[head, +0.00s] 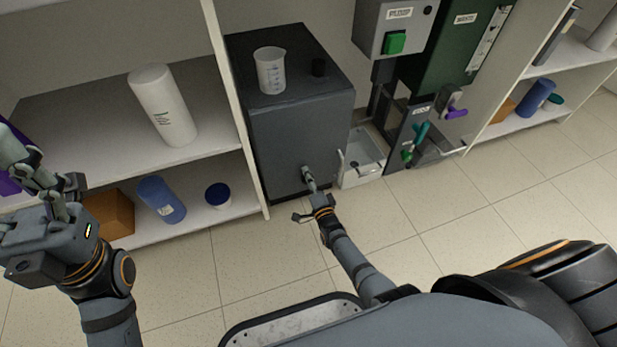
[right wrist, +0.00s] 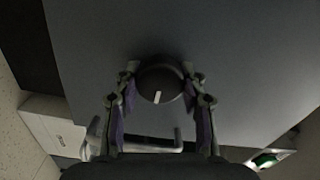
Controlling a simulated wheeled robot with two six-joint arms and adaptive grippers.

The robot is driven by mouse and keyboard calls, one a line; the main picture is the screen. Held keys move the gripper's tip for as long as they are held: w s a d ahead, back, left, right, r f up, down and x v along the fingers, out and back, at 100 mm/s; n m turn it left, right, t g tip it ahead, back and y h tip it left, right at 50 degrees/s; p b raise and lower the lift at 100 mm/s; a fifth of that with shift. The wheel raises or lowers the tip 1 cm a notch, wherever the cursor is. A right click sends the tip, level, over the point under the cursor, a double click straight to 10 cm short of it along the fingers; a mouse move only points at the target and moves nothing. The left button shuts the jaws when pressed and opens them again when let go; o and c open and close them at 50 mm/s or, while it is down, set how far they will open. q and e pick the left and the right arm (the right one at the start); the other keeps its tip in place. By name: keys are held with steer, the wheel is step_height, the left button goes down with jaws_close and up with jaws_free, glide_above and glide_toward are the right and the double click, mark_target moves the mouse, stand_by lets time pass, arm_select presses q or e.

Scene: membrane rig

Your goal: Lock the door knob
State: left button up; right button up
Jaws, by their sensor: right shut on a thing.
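The door knob (right wrist: 160,79) is a dark round knob with a short white mark near its lower edge, on the grey front of a dark cabinet (head: 290,140). My right gripper (head: 308,178) is at the lower part of that front in the head view and mostly covers the knob. In the right wrist view its two purple-padded fingers (right wrist: 160,88) are shut on the knob, one on each side. My left gripper (head: 32,170) is at the left edge of the head view, away from the cabinet. Its fingertips are partly cut off.

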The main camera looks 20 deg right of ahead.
stand_by(0.4)
steer(key=o, duration=1.2)
steer(key=shift+c, duration=0.2)
steer(key=s, duration=0.7)
steer(key=shift+s, duration=0.3)
steer(key=shift+d, duration=0.15)
